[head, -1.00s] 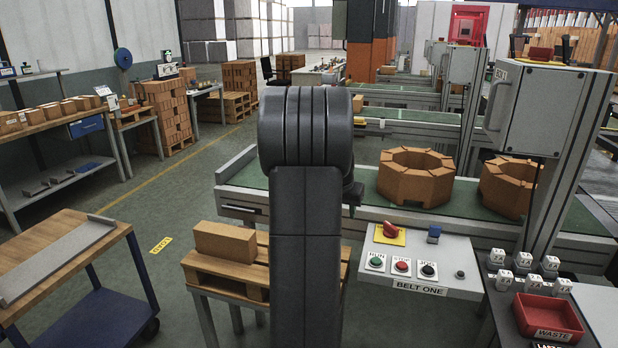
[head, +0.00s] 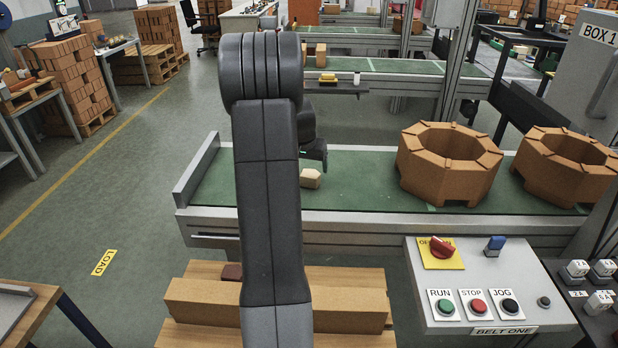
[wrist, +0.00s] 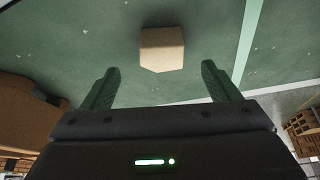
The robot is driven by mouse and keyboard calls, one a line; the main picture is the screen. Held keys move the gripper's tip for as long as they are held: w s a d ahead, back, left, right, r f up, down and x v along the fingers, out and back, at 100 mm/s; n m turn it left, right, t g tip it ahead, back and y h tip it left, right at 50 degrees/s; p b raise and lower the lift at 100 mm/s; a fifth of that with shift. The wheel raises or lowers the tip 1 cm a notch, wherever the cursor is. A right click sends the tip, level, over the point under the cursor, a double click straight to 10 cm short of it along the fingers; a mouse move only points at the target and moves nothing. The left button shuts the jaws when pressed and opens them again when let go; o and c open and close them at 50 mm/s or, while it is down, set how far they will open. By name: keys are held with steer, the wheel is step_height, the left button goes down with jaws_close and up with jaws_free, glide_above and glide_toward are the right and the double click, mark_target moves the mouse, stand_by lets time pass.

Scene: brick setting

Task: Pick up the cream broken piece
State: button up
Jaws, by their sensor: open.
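The cream broken piece (head: 310,178) lies on the green belt in the head view, just right of my arm and partly below my gripper. In the wrist view the cream broken piece (wrist: 162,49) is a small block with a pointed end, lying on the green surface. My gripper (wrist: 160,78) is open and empty. The piece lies beyond the fingertips, roughly centred between them, and does not touch them. In the head view my gripper (head: 318,158) is mostly hidden by my arm, so its fingers are hard to make out.
Two octagonal brick rings (head: 449,163) (head: 565,165) stand on the belt (head: 370,185) to the right. A control panel (head: 490,275) with buttons is in front. The belt between piece and rings is clear.

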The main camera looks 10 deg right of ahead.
mark_target(311, 174)
steer(key=shift+w+f, duration=0.6)
steer(key=shift+f, duration=0.1)
steer(key=shift+d+f, duration=0.25)
steer(key=shift+f, duration=0.15)
steer(key=shift+p+x, duration=0.55)
steer(key=shift+x, duration=1.65)
steer(key=shift+w+r, duration=0.1)
steer(key=c, duration=1.1)
